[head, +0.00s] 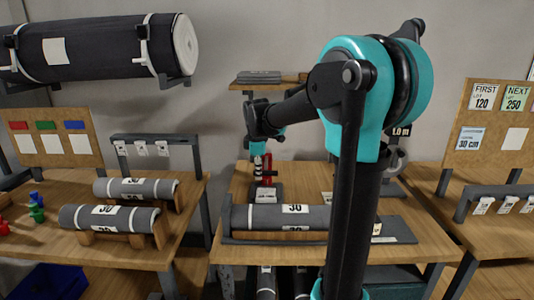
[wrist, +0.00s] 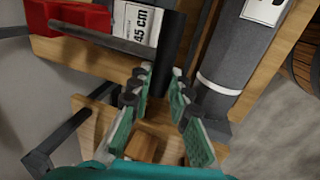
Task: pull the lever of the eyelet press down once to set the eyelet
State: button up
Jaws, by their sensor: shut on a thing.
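The eyelet press shows as a small red body (head: 268,165) at the back of the middle table, partly behind my gripper (head: 258,168). In the wrist view its red part (wrist: 75,18) is at the upper left, with a dark bar (wrist: 105,37) running rightward to a thick black grip (wrist: 170,48). My gripper (wrist: 162,76) has its two green-padded fingers on either side of the lower end of this grip and is shut on it. The eyelet and the press's working point cannot be made out.
A grey roll (head: 262,216) lies on the middle table in front of the press. A 45 cm card (wrist: 138,22) stands by the press. My arm hides part of the table's right side.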

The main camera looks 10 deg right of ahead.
jog(key=shift+f, duration=0.55)
